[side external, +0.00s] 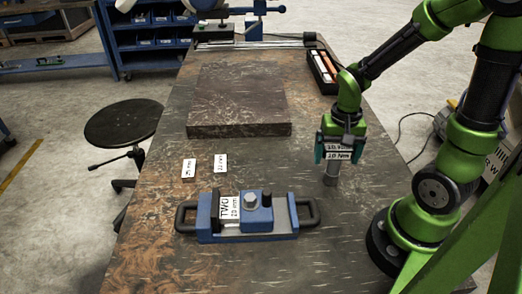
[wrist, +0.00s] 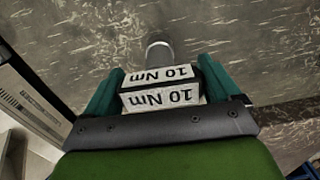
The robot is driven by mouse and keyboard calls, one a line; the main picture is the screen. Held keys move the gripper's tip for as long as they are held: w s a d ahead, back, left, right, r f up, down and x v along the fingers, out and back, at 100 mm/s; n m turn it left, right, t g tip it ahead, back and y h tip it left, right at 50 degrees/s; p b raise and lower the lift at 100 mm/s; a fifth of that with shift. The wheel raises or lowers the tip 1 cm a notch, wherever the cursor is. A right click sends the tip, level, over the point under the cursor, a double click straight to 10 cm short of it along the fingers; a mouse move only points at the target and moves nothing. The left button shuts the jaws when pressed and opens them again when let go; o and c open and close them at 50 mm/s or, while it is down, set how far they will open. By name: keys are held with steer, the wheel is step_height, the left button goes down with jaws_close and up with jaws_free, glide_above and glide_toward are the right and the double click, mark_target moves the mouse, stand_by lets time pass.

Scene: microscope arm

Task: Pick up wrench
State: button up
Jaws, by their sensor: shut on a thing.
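The wrench (side external: 331,174) is a compact upright tool with white "10 Nm" labels and a grey cylindrical end pointing down. My gripper (side external: 340,152) is shut on its labelled body from both sides, over the right part of the table. In the wrist view the labelled wrench body (wrist: 160,91) sits between the teal fingers of my gripper (wrist: 160,75), with the grey round end beyond it. I cannot tell whether the wrench's lower end touches the table.
A blue fixture (side external: 262,218) with black handles stands at the table front. Two small white-labelled blocks (side external: 189,168) (side external: 220,163) lie left. A dark slab (side external: 238,100) lies behind, and a black tray (side external: 322,70) at the back right. The table (side external: 160,235) is bare around the fixture.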

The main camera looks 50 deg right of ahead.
steer(key=shift+r, duration=0.15)
step_height(320, 180, up, 9)
steer(key=shift+w+a+r, duration=0.1)
steer(key=shift+a, duration=0.05)
steer(key=w+a+r+n, duration=0.2)
steer(key=a+n, duration=0.2)
steer(key=a, duration=0.4)
steer(key=w+a+r+n, duration=0.2)
steer(key=a+n, duration=0.2)
steer(key=a, duration=0.4)
steer(key=w+a+r+n, duration=0.2)
steer(key=a+n, duration=0.2)
steer(key=a, duration=0.4)
steer(key=shift+w+r+n, duration=0.25)
steer(key=shift+r+n, duration=0.05)
steer(key=shift+n, duration=0.1)
steer(key=shift+f, duration=2.55)
steer(key=shift+f, duration=1.6)
